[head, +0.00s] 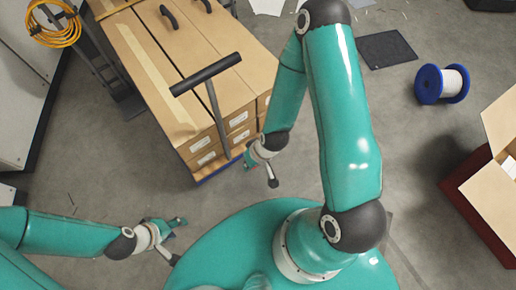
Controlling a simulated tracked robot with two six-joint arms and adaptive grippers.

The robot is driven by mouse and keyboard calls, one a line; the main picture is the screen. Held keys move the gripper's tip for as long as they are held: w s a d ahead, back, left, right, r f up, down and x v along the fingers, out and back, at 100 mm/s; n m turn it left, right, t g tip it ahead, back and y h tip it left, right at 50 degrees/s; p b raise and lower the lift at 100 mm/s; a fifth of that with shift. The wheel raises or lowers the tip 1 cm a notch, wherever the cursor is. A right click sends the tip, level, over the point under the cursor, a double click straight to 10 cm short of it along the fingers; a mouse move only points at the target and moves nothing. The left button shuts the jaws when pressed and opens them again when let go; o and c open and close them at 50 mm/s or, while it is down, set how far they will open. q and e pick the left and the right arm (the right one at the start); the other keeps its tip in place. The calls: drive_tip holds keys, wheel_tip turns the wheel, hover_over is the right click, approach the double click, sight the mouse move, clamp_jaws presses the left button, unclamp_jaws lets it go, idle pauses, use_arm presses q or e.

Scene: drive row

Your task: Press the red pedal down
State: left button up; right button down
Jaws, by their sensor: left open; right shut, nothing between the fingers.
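I cannot make out the red pedal clearly; only a tiny reddish spot shows beside my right gripper (248,160), too small to identify. My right gripper is shut and empty, low beside the front right corner of a blue-based cart (206,179) loaded with cardboard boxes. Whether it touches anything there cannot be told. The cart's dark T-shaped handle (213,98) rises just left of this gripper. My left gripper (180,226) is open and empty, over the floor at lower left, apart from the cart.
An open cardboard box (492,206) sits on a dark red base at right. A blue-and-white spool (441,84) and a dark mat (386,50) lie on the floor at upper right. A coiled orange cable (54,27) hangs at upper left. Grey floor is clear between cart and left gripper.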

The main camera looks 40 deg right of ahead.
drive_tip(key=w+d+f+h+b, duration=0.1)
drive_tip(key=d+f+b, duration=0.2)
drive_tip(key=f+b, duration=0.3)
drive_tip(key=w+d+f+n+t+h+b, duration=0.1)
drive_tip(key=w+d+f+b, duration=0.1)
drive_tip(key=d+f+b, duration=0.2)
drive_tip(key=w+d+f+t+h+b, duration=0.1)
drive_tip(key=d+f+b, duration=0.3)
drive_tip(key=f+b, duration=0.4)
wheel_tip(320, 180, down, 4)
drive_tip(key=shift+w+n+b, duration=0.3)
drive_tip(key=shift+w, duration=0.25)
drive_tip(key=shift+a+f, duration=0.1)
drive_tip(key=b+x, duration=0.3)
drive_tip(key=x, duration=0.4)
drive_tip(key=b+x, duration=0.3)
drive_tip(key=x, duration=0.3)
drive_tip(key=shift+s+f, duration=0.1)
drive_tip(key=shift+f, duration=0.4)
